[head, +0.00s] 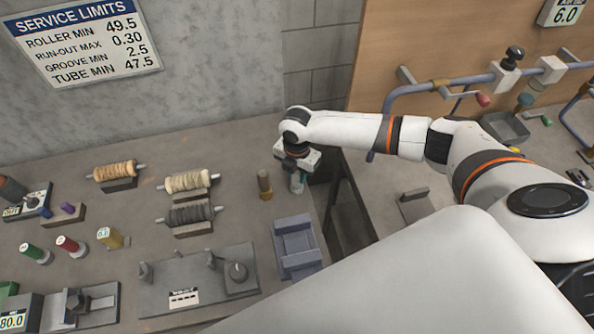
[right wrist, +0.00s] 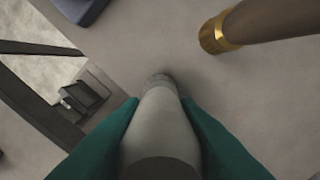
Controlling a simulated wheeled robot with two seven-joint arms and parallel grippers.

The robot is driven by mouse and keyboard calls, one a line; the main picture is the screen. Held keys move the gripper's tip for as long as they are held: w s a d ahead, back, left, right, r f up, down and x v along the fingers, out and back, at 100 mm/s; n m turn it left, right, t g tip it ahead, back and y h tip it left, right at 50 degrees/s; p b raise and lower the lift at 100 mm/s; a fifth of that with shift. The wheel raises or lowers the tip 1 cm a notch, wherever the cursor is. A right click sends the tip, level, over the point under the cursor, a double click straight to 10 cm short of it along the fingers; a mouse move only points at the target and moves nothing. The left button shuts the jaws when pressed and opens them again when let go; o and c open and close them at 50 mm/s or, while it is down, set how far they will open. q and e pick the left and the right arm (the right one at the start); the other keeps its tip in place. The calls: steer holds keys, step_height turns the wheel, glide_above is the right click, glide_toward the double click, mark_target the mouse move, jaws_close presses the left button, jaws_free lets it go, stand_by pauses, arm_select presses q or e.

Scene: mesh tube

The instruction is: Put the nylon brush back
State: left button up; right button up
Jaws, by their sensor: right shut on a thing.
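My right gripper (head: 297,182) is over the right edge of the workbench, pointing down, just right of a standing brown-handled brush. In the right wrist view its two teal fingers (right wrist: 160,140) are shut on a pale grey tapered cylinder, which I take for the nylon brush (right wrist: 160,125); its far end narrows to a ribbed grey tip. The brown-handled brush (head: 265,184) has a brass collar and stands upright on the bench; it shows at the upper right of the wrist view (right wrist: 255,25), apart from the held piece. My left gripper is not in view.
A blue-grey cradle (head: 297,250) lies in front of the gripper. Three rollers on stands (head: 190,181) and a grey fixture plate (head: 200,285) lie to the left. A gap (head: 348,215) separates this bench from the right one.

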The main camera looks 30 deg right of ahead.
steer(key=shift+f, duration=0.1)
steer(key=o, duration=1)
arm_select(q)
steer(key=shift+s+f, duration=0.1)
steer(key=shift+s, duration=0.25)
arm_select(e)
steer(key=shift+r, duration=0.45)
step_height(320, 180, up, 11)
steer(key=b, duration=0.3)
steer(key=shift+f+b, duration=0.2)
steer(key=shift+b, duration=0.15)
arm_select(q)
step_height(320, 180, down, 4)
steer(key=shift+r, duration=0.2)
arm_select(e)
steer(key=shift+r, duration=0.4)
